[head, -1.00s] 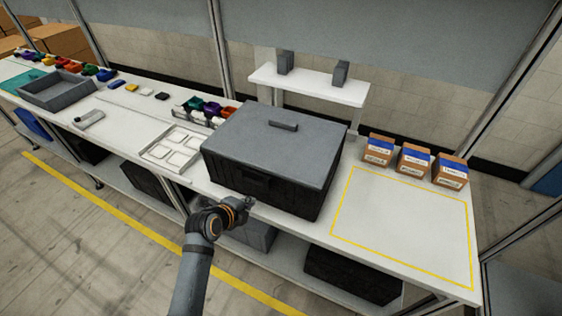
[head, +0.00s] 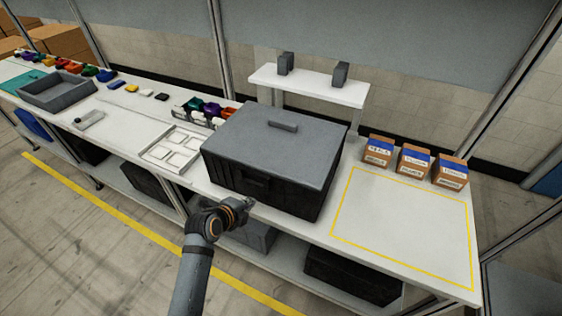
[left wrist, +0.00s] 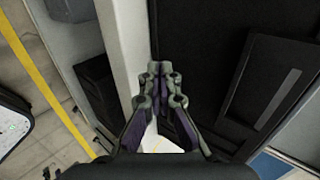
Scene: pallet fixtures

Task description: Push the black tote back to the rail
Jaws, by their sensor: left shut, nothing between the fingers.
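The black tote (head: 285,186) with a grey lid stands on the white bench in the head view, its front face close to the bench's front edge. Its dark side also fills much of the left wrist view (left wrist: 205,50). My left gripper (head: 248,203) is shut and empty at the tote's lower front face, by the bench edge. It also shows in the left wrist view (left wrist: 160,68), fingertips together, close to the tote; I cannot tell if they touch. The rail is not clearly seen; the tote hides the bench behind it. My right gripper is not in view.
A white raised shelf (head: 310,88) stands behind the tote. Several small cartons (head: 414,161) stand to its right, behind a bare yellow-outlined area (head: 400,225). A tray with white squares (head: 172,150) lies close to its left. More totes sit on the lower shelf.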

